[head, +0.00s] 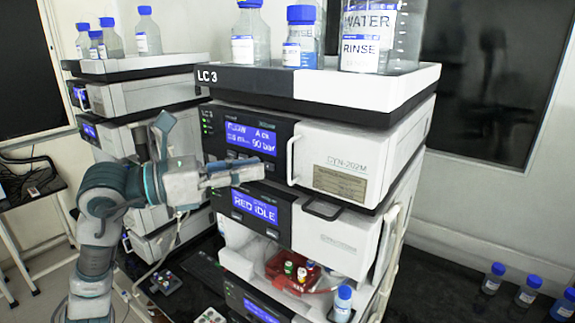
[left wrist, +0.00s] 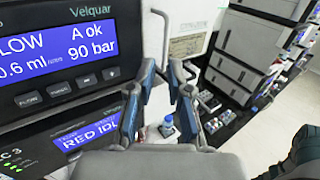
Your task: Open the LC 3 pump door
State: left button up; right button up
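The LC 3 pump door (head: 338,160) is the white upper door with a "CYN-202M" label, right of the blue pump display (head: 250,138). It looks shut. In the left wrist view the door (left wrist: 190,28) and handle (left wrist: 165,32) stand ahead of the fingers. My left gripper (head: 262,171) is in front of the pump, just left of the handle in the head view. Its fingers (left wrist: 162,72) are apart with nothing gripped; the handle's lower part shows between the tips. Contact cannot be told. My right gripper is not in view.
Below is a "RED IDLE" module (head: 255,207) with its own door (head: 332,238) and handle. Bottles, including a large rinse bottle (head: 380,35), stand in the top tray (head: 320,85). Another stack (head: 150,95) is at left. Blue-capped bottles (head: 527,291) stand on the dark bench at right.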

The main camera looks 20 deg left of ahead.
pick_arm(q)
jog(key=b+v, duration=0.1)
jog(key=v, duration=1.1)
jog(key=shift+s+a, duration=0.25)
jog(key=shift+s, duration=0.1)
dwell(0.4)
dwell(0.4)
jog(key=v, duration=1.2)
